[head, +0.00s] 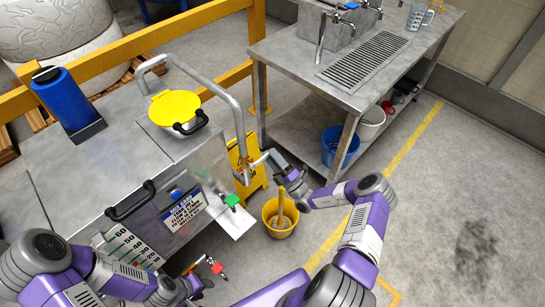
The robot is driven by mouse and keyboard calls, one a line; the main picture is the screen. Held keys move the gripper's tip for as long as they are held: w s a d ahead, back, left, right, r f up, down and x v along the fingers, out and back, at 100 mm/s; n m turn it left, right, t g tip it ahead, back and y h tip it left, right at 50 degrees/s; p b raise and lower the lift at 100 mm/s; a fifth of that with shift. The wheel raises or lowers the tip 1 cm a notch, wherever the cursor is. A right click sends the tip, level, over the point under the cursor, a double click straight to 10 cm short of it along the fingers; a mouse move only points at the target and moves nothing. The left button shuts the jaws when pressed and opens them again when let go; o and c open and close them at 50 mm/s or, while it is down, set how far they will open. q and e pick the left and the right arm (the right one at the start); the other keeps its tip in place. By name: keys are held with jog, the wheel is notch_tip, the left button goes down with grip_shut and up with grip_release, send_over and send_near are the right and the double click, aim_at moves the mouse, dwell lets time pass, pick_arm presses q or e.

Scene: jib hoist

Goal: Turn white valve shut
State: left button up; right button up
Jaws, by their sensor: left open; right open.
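A small white valve handle (259,161) sits on the low end of the grey bent pipe (238,120), beside the steel machine's right side. My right gripper (272,157) is open right next to it, on its right; whether the fingers touch or straddle the handle is too small to tell. My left gripper (202,278) is open, low in front of the machine, close to a red-handled valve (217,268). Part of the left gripper is hard to make out. A green-handled valve (232,200) sits on the machine's front right corner.
A yellow bucket (270,222) with a stick-like tool stands on the floor below my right wrist. A yellow floor sign (254,180) stands behind the pipe end. A steel sink table (285,55) with a blue bucket (329,148) underneath is behind. Floor at right is clear.

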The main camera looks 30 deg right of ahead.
jog(key=v, duration=0.7)
jog(key=shift+s+f+p, duration=0.2)
jog(key=shift+s+p, duration=0.05)
jog(key=shift+p, duration=0.15)
